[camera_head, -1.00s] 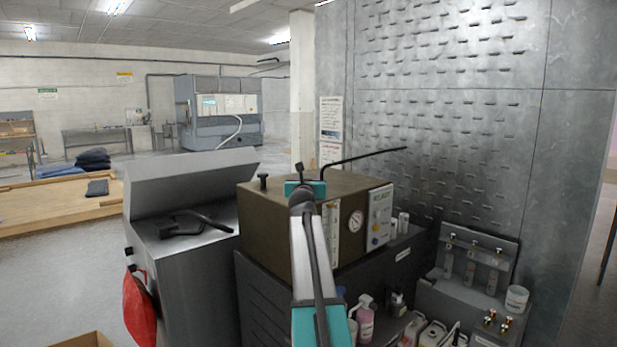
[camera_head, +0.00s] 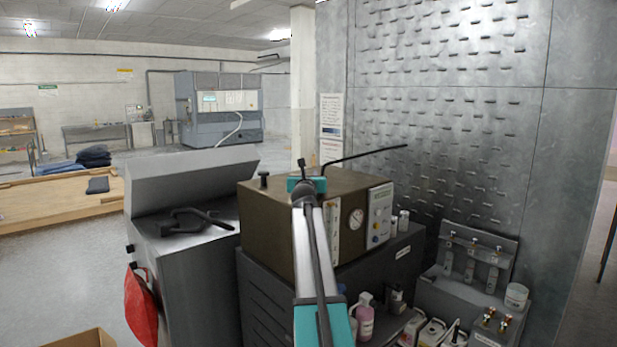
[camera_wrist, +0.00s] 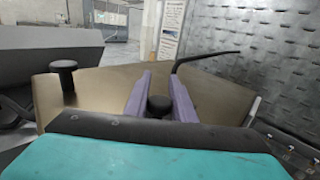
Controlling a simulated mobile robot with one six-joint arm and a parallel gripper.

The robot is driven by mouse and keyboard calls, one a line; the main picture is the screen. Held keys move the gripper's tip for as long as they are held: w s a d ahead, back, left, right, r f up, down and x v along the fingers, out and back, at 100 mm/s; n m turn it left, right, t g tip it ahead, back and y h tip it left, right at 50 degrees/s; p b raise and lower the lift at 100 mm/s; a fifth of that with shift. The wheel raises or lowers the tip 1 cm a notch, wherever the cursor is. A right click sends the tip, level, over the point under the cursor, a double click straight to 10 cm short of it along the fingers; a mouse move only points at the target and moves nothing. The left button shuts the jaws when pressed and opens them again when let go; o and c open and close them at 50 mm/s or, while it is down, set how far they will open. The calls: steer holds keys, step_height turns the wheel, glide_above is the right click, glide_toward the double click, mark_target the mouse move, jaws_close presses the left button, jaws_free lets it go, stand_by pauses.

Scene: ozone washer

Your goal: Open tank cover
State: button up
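The tank is a brown box (camera_head: 285,235) with a gauge and a control panel on its right side. Its flat top cover (camera_head: 347,183) is down. One black knob (camera_head: 263,180) stands at the left of the cover and also shows in the wrist view (camera_wrist: 64,80). My gripper (camera_wrist: 161,80) is over the cover, its two purple fingers apart. A second black knob (camera_wrist: 158,105) sits between the fingers; I cannot tell whether they touch it.
A grey machine with a raised lid (camera_head: 192,175) stands close on the left, a black handle (camera_head: 195,220) on top. A black pipe (camera_head: 365,154) runs right behind the tank. A metal wall (camera_head: 445,110) closes the right; bottles (camera_head: 365,318) sit below.

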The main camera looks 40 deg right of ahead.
jaws_close()
steer(key=shift+a, duration=0.2)
steer(key=shift+d, duration=0.15)
